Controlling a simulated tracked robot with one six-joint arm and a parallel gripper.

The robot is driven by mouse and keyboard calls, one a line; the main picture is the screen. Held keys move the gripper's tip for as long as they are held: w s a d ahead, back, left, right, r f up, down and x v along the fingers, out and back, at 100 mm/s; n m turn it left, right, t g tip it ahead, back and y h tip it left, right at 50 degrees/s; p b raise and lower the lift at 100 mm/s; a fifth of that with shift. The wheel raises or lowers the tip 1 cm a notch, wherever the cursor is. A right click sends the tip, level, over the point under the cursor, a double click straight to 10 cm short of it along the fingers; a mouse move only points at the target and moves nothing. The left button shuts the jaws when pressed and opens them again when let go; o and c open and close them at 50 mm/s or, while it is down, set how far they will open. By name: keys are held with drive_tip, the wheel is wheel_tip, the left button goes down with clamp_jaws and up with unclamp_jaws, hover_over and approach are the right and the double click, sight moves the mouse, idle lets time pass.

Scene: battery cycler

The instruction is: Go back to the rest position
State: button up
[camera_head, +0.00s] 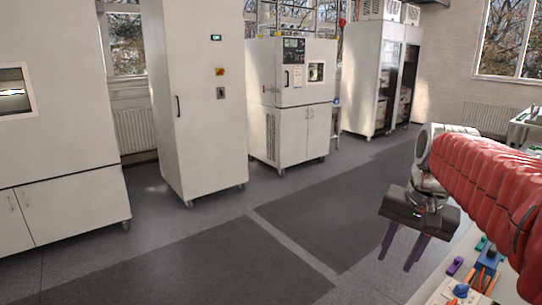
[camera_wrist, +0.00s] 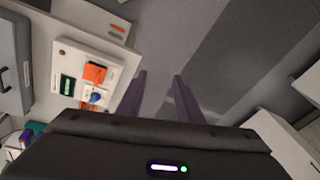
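My gripper (camera_head: 394,265) hangs at the right of the head view, below the end of my red-sleeved arm. Its two purple fingers point down and stand apart, with nothing between them. The wrist view shows the same fingers of my gripper (camera_wrist: 160,75) spread over grey floor. In the head view the fingers are beside the light work surface (camera_head: 436,290) at the lower right and appear clear of it. My arm hides part of that surface.
Small coloured parts lie on the work surface, among them a purple piece (camera_head: 455,266) and a blue piece (camera_head: 461,290). The wrist view shows a white board with an orange block (camera_wrist: 95,73). A tall white cabinet (camera_head: 198,120) and a test chamber (camera_head: 291,110) stand across open floor.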

drive_tip(key=s+a+f+n+t, duration=0.1)
drive_tip(key=s+a+f+n, duration=0.2)
drive_tip(key=s, duration=0.4)
drive_tip(key=s+a+f+n+t, duration=0.2)
drive_tip(key=s+a+f+n, duration=0.1)
drive_tip(key=s+a+f, duration=0.3)
drive_tip(key=shift+s+a+n, duration=0.3)
drive_tip(key=shift+s+a, duration=0.35)
drive_tip(key=shift+s, duration=0.6)
